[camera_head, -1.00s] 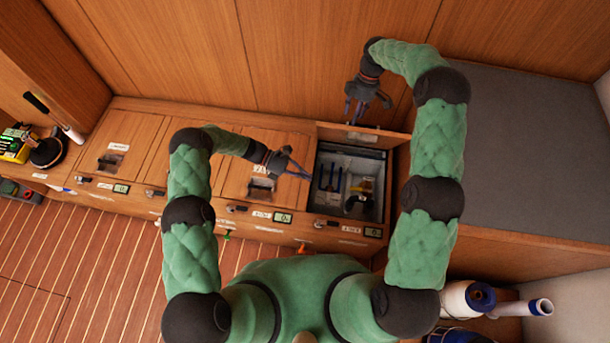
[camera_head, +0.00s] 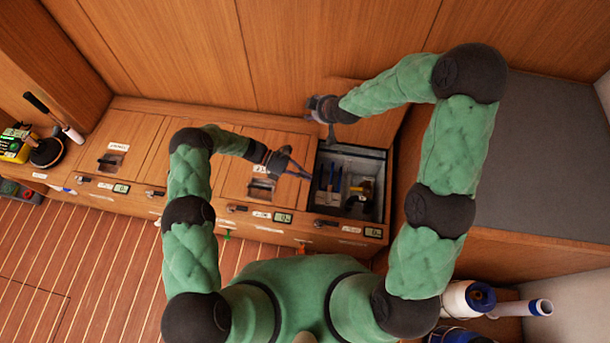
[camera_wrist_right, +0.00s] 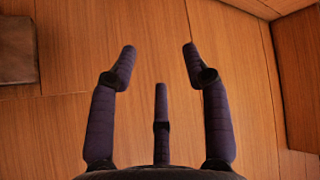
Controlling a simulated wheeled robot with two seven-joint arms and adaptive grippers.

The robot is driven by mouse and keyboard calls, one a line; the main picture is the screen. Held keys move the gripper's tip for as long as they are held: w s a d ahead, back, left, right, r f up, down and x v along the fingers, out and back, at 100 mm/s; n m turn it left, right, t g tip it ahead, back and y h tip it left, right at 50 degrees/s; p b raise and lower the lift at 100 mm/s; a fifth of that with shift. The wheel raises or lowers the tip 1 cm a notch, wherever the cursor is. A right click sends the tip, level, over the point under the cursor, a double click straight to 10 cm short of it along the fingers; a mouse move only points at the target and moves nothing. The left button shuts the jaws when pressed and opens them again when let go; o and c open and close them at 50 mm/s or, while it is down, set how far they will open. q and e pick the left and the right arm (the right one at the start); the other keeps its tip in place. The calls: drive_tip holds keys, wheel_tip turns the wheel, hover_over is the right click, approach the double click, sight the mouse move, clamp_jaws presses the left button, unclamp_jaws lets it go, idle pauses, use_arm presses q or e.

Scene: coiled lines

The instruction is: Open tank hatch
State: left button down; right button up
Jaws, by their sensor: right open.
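The tank (camera_head: 373,158) at the right end of the wooden bench is open. Its wooden hatch lid (camera_head: 378,128) stands raised at the back, near the wall panel. My right gripper (camera_head: 325,112) is at the lid's upper left, partly hidden by its own arm; I cannot tell whether it touches the lid. In the right wrist view its fingers (camera_wrist_right: 158,50) are spread and empty before wood panelling. My left gripper (camera_head: 300,165) hovers over the neighbouring closed hatch (camera_head: 236,180), beside the open tank's left edge, with its fingers apart and nothing seen between them.
Blue-handled items and a yellow and black item (camera_head: 362,190) are in the tank. Small displays (camera_head: 373,232) and latches line the bench front. A grey-topped block (camera_head: 540,170) rises at right. The planked floor at left is mostly clear.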

use_arm(q)
drive_tip(key=f, duration=0.1)
drive_tip(key=s+f+m, duration=0.1)
drive_tip(key=f, duration=0.1)
drive_tip(key=s+f+m+t, duration=0.1)
drive_tip(key=f, duration=0.1)
drive_tip(key=shift+s+a, duration=0.15)
drive_tip(key=shift+a, duration=0.15)
use_arm(e)
drive_tip(key=s+f+m+g, duration=0.2)
drive_tip(key=s+f, duration=0.4)
drive_tip(key=s, duration=0.5)
drive_tip(key=s+d+f+m+g, duration=0.1)
drive_tip(key=s+f+m, duration=0.4)
drive_tip(key=s, duration=0.6)
drive_tip(key=s+f+m+g, duration=0.4)
drive_tip(key=s+f, duration=0.4)
drive_tip(key=s, duration=0.3)
drive_tip(key=shift+d+y, duration=0.15)
drive_tip(key=shift+y, duration=0.15)
